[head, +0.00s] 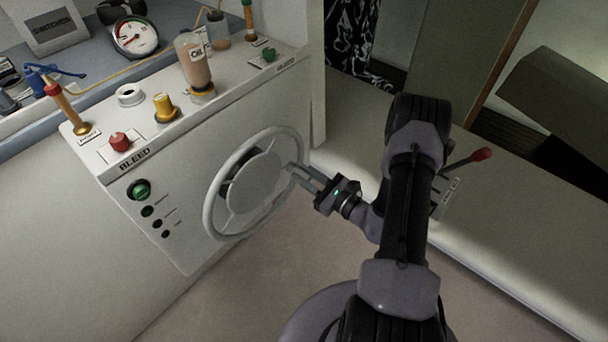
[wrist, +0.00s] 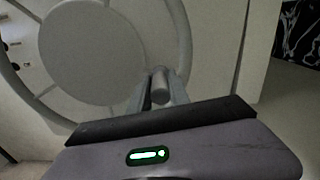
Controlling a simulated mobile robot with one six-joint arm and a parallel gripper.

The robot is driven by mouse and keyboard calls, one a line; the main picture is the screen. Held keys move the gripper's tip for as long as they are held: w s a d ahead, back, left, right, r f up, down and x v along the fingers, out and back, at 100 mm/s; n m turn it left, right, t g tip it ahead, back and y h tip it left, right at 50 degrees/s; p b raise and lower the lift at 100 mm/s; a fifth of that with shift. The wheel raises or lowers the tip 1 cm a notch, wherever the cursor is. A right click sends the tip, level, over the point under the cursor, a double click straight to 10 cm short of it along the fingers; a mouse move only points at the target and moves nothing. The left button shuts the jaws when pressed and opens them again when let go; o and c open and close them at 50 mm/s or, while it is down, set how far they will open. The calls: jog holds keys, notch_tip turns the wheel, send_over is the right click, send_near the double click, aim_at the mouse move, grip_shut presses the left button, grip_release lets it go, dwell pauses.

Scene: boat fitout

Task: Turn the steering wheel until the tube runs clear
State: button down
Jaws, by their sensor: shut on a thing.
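The steering wheel (head: 210,206) is a pale grey ring with a round hub disc, mounted on the front of a white console. It also shows in the wrist view (wrist: 180,50), filling the upper left. My gripper (head: 294,171) is at the wheel's right side. In the wrist view its fingers (wrist: 159,82) close around a short grey peg, the wheel's knob (wrist: 159,92). A bottle marked OIL (head: 195,62) with brownish fluid stands on the console top. A thin yellow tube (head: 130,74) runs along the back; whether its contents are clear is too small to tell.
A gauge (head: 134,37) stands behind. A red-tipped lever (head: 481,154) is right of my arm. Floor below the wheel is clear.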

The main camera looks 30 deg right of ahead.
jog(key=shift+f, duration=0.15)
notch_tip(320, 180, down, 5)
jog(key=s+a+m+b, duration=0.1)
jog(key=a+m+b, duration=0.1)
jog(key=m, duration=0.3)
jog(key=shift+a+f+m, duration=0.15)
jog(key=shift+a+m, duration=0.2)
jog(key=shift+m, duration=0.05)
jog(key=c, duration=1.2)
grip_release()
jog(key=p+v, duration=0.3)
jog(key=v, duration=1.4)
jog(key=shift+s, duration=0.25)
jog(key=shift+d, duration=0.1)
